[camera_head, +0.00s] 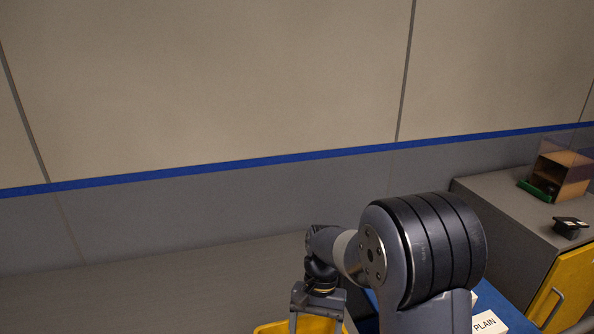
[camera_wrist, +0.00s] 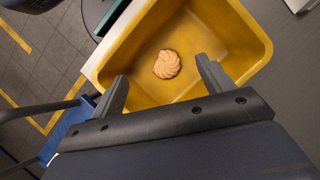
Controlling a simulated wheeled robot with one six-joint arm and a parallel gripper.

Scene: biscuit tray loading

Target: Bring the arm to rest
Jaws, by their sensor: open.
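My gripper (camera_wrist: 162,88) is in the wrist view with its two fingers apart and nothing between them. It is above a yellow bin (camera_wrist: 145,108). A round swirled biscuit (camera_wrist: 167,64) lies on the bin's floor, beyond the fingertips and apart from them. In the head view my arm is bent, with my gripper (camera_head: 317,314) low in the picture, over the yellow bin (camera_head: 275,328). The lower parts of the gripper and bin are cut off by the picture's bottom edge.
A blue surface with a card reading PLAIN (camera_head: 488,324) is right of my arm. A grey cabinet (camera_head: 500,205) with a yellow door (camera_head: 568,290) stands at the right, bearing a clear-sided box (camera_head: 562,170) and a small black object (camera_head: 570,227). A panelled wall stands behind.

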